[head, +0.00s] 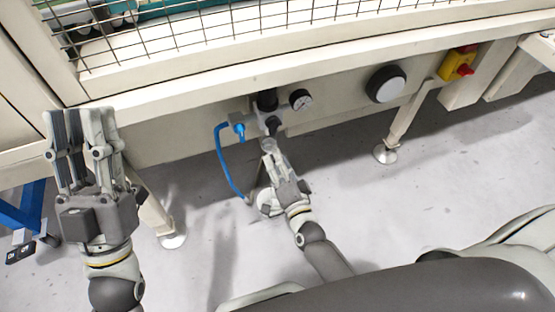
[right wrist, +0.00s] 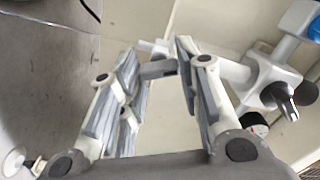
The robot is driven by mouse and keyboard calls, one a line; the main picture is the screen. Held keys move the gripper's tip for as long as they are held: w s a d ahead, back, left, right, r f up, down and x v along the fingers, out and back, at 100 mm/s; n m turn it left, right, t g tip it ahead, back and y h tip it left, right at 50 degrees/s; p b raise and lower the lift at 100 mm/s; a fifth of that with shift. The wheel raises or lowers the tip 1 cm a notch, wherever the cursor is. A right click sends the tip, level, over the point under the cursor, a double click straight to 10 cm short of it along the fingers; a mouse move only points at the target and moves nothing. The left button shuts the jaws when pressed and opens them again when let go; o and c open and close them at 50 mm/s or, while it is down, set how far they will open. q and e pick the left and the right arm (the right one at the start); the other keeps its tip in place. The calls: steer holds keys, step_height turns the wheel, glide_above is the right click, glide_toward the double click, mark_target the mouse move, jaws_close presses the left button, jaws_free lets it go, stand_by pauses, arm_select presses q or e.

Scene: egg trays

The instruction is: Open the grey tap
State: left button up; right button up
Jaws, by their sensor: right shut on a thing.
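The grey tap's small handle (right wrist: 158,69) shows in the right wrist view between the fingertips of my right gripper (right wrist: 155,75). My right gripper is shut on this handle. A pale pipe fitting with a metal stub runs on to the right of it. In the head view my right gripper (head: 269,158) reaches up to the underside of the air unit, and its fingers largely hide the tap. My left gripper (head: 81,118) is raised at the left with its fingers pointing up, apart from the tap. Its opening is unclear from this angle.
Machine legs stand either side; the floor between is mostly clear.

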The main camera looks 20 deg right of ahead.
arm_select(q)
steer(key=shift+w+f+g+y, duration=0.4)
steer(key=shift+w+f+g, duration=0.15)
steer(key=shift+w+g, duration=0.1)
arm_select(e)
steer(key=m, duration=0.5)
steer(key=shift+f, duration=0.1)
steer(key=shift+m, duration=0.4)
steer(key=o, duration=1)
arm_select(q)
steer(key=shift+d+h, duration=0.1)
steer(key=shift+h, duration=0.2)
arm_select(e)
steer(key=s, duration=1.2)
steer(key=shift+d, duration=0.25)
